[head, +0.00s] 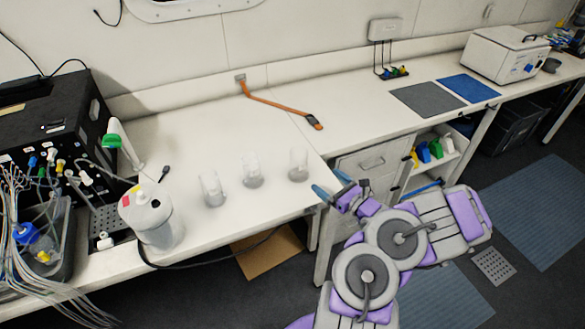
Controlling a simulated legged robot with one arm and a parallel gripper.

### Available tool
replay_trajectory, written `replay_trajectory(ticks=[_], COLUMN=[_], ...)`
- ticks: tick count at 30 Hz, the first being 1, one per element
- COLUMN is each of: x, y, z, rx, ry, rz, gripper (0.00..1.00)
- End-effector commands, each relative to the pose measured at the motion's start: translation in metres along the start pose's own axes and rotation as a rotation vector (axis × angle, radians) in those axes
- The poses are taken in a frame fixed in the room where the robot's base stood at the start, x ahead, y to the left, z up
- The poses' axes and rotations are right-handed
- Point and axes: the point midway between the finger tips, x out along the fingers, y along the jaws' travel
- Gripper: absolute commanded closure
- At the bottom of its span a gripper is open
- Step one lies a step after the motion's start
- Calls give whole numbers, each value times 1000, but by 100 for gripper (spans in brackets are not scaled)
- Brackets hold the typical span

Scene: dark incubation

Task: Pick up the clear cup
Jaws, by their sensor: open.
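Three clear cups stand upright on the white bench: a left cup (212,189), a middle cup (252,170) and a right cup (298,164). Each is see-through with a greyish base. My gripper (332,190) is at the bench's front edge, to the right of and a little nearer than the right cup. Its blue fingers are apart and point left toward the cups. Nothing is between them, and they look clear of the right cup.
A white canister (149,214) and a black instrument (55,125) with cables stand at the left. A grey mat (427,99), a blue mat (468,88) and a white box (503,54) are farther right. Bench between cups and tool is clear.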

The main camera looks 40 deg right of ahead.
Motion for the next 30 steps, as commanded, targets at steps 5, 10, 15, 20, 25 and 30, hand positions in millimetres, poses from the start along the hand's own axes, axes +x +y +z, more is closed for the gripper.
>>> replay_trajectory(ticks=[5,10,15,20,25,30], x=[31,66,97,114,122,143], y=[2,3,5,5,4,5], z=[-2,-2,0,1,0,-3], rx=[-1,-2,-6,-7,-4,-3], ry=[1,1,1,0,0,0], rz=[8,10,9,5,6,8], gripper=[2,2,2,2,2,2])
